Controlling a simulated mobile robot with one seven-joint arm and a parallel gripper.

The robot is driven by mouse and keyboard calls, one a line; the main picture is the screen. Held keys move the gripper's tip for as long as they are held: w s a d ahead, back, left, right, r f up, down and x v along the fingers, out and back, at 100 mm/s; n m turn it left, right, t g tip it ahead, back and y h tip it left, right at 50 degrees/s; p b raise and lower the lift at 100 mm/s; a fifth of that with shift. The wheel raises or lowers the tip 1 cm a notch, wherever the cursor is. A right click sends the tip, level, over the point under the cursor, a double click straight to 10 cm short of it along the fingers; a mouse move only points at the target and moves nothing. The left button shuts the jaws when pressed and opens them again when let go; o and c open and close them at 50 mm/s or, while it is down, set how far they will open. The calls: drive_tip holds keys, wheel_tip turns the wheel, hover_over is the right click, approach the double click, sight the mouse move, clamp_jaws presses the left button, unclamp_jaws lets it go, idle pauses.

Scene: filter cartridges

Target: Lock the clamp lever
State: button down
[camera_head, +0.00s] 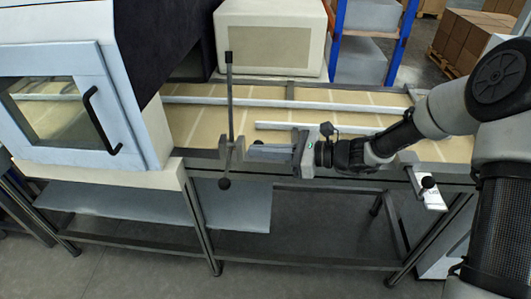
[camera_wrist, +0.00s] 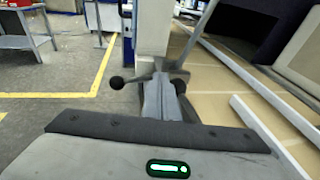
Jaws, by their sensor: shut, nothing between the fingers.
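The clamp lever (camera_head: 229,100) is a thin dark rod with a thicker grip at its top. It stands upright from a grey bracket (camera_head: 231,158) at the front edge of the bench. A dark ball knob (camera_head: 224,183) sits below the bracket; a ball knob also shows left of the fingers in the wrist view (camera_wrist: 117,83). My gripper (camera_head: 252,151) is shut and empty, pointing left, with its fingertips close to the bracket's right side, below the lever's grip. In the wrist view the fingers (camera_wrist: 161,82) cover part of the bracket, and I cannot tell whether they touch it.
A white machine with a handled door (camera_head: 100,110) stands left of the lever. Pale rails (camera_head: 290,103) run along the tan bench top (camera_head: 190,125). A cream box (camera_head: 270,40) sits behind. A small bracket with a black knob (camera_head: 428,183) is at the right front edge.

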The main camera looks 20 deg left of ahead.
drive_tip(key=shift+w+a, duration=0.3)
drive_tip(key=shift+w, duration=0.1)
idle(0.8)
